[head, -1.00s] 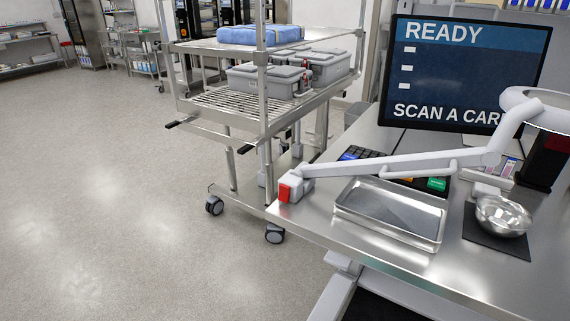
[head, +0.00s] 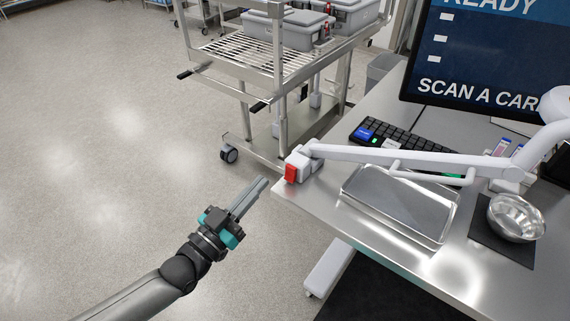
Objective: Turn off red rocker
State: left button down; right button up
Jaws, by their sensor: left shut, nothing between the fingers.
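The red rocker (head: 291,173) sits on the front of a small white box (head: 302,160) at the left corner of the steel desk, at the end of a white lamp arm. My left gripper (head: 262,183) is shut and empty, its fingers pointing up and right toward the rocker. In the picture the fingertips are just left of the rocker, with a small gap; the depth between them is hard to tell. Which way the rocker is tipped is too small to tell. My right gripper is not in view.
The white lamp arm (head: 400,157) reaches across the steel desk (head: 345,222). A steel tray (head: 448,226), a bowl (head: 515,218), a keyboard (head: 400,140) and a monitor (head: 480,60) are on the desk. A wire cart (head: 230,66) stands behind. The floor at left is clear.

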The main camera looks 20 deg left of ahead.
pick_arm(q)
jog(key=r, duration=0.2)
send_over(291, 173)
jog(key=s, duration=0.1)
jog(key=f, duration=0.1)
jog(key=f+b, duration=0.1)
jog(key=a+f, duration=0.1)
jog(key=shift+s+f, duration=0.1)
jog(key=shift+s, duration=0.15)
jog(key=shift+s+a+f+b, duration=0.1)
jog(key=shift+s+f+b, duration=0.05)
jog(key=shift+f+b, duration=0.35)
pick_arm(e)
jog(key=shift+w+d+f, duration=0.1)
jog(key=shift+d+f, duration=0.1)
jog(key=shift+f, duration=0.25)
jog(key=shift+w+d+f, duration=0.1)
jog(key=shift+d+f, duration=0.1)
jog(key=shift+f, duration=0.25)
